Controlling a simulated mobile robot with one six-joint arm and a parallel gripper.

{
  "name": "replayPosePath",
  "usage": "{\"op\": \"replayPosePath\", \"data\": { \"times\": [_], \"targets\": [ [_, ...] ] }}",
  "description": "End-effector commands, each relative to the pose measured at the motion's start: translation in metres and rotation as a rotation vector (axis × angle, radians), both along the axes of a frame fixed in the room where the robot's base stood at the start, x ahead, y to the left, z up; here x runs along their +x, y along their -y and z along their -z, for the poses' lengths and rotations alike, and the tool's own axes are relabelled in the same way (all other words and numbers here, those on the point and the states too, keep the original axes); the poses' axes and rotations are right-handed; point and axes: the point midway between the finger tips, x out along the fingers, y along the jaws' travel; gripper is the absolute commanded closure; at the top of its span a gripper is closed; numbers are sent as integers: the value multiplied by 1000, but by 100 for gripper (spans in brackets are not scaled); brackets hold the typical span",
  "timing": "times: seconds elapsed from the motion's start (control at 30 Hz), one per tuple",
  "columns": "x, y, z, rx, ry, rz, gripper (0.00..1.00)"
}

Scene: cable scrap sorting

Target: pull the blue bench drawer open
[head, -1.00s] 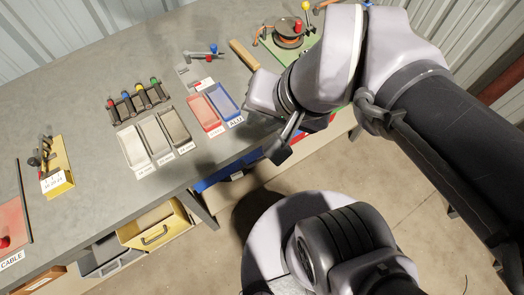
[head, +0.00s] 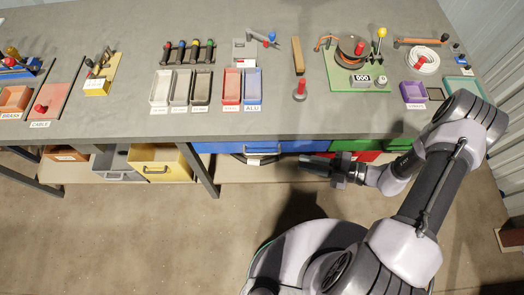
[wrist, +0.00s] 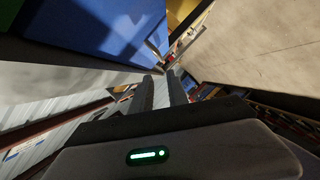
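The blue bench drawer (head: 225,147) is under the bench top's front edge in the head view, its front looking flush with the bench. Its grey handle (head: 262,150) is near the middle of the front. My gripper (head: 303,164) is in front of the bench, to the right of the handle and apart from it, pointing left. In the wrist view the blue front (wrist: 105,28) fills the upper left, with the handle (wrist: 153,48) beyond my fingertips (wrist: 160,76). The two fingers are apart with nothing between them.
Green (head: 355,145) and red (head: 368,156) fronts are behind and right of my gripper. The floor (head: 130,240) before the bench is clear on the left.

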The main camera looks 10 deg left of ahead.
Motion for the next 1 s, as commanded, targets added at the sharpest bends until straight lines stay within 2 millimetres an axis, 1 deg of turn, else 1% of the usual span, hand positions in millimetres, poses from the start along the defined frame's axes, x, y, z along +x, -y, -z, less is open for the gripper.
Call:
{"op": "replayPosePath", "data": {
  "times": [0.07,0.3,0.5,0.6,0.7,0.8,1.0],
  "targets": [
    [0,-13,4,1,-3,-4,80],
    [6,-76,19,-1,1,-10,80],
    [10,-118,28,-2,3,-9,80],
    [11,-136,32,-3,3,-10,80],
    [13,-150,35,-2,3,-7,80],
    [14,-160,36,-2,4,-6,80],
    [15,-166,36,-2,4,-6,80]
  ]
}}
